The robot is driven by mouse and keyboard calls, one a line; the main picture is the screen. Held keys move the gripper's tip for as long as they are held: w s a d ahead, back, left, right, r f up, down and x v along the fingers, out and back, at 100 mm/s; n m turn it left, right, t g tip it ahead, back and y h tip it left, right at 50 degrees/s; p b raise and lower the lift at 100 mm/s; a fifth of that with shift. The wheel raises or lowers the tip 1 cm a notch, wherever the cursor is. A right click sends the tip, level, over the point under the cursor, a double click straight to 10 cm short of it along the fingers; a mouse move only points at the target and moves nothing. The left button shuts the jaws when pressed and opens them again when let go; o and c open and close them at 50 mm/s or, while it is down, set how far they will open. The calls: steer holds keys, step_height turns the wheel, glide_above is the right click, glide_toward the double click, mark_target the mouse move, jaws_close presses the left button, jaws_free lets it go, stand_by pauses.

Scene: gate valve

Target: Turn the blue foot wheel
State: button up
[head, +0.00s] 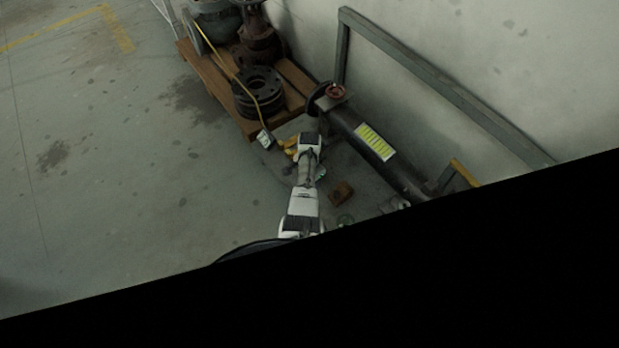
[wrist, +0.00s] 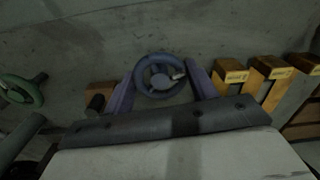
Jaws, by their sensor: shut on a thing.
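The blue foot wheel (wrist: 143,68) is in the middle of the wrist view, a round rim with a hub and a pale part at its right side. My gripper (wrist: 161,68) has its two purple fingers on the left and right sides of the wheel, shut on it. The dark bar of the gripper fills the view below. Exact contact of the fingertips with the rim is hard to see in the dim light. In the head view my white arm reaches down to the floor by the wall, and the blue wheel cannot be made out there.
A green wheel (wrist: 22,92) is at the left of the wrist view. The left floor is clear.

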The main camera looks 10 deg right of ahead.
steer(key=shift+m, duration=0.3)
steer(key=o, duration=1)
step_height(320, 180, up, 14)
steer(key=p, duration=0.4)
steer(key=shift+p, duration=0.35)
steer(key=shift+f, duration=0.1)
